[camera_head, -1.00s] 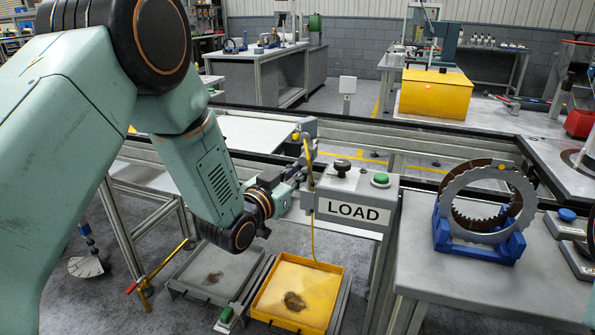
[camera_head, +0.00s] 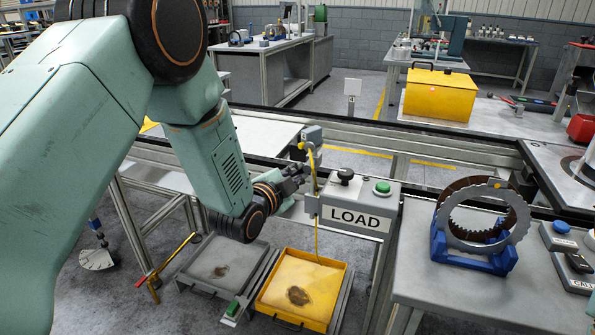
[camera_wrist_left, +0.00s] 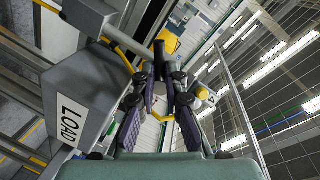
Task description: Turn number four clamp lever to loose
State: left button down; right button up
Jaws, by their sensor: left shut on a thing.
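My left gripper (camera_head: 299,178) is beside the grey post at the left end of the grey LOAD box (camera_head: 358,196). In the left wrist view its two fingers (camera_wrist_left: 160,72) come together around a thin dark part, which I take for the clamp lever; the fingers hide most of it. A small sign (camera_head: 351,87) on a post stands behind. My right gripper is not in view.
The LOAD box carries a black knob (camera_head: 345,175) and a green button (camera_head: 382,187). A yellow cable hangs by the post. Below are a yellow tray (camera_head: 344,296) and a grey tray (camera_head: 183,288). A toothed ring (camera_head: 513,219) stands on a blue holder at right.

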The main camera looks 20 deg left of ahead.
pick_arm(q)
jog(key=shift+a+r+m+y+p, duration=0.1)
jog(key=shift+r+m+y+p, duration=0.2)
jog(key=shift+m, duration=0.65)
jog(key=shift+r+m+y+p, duration=0.2)
jog(key=shift+m+p, duration=0.1)
jog(key=shift+m, duration=0.65)
jog(key=c, duration=1.4)
grip_release()
jog(key=s+r, duration=0.2)
jog(key=s, duration=0.9)
jog(key=shift+s+a, duration=0.35)
jog(key=shift+s, duration=0.05)
jog(key=shift+r, duration=0.1)
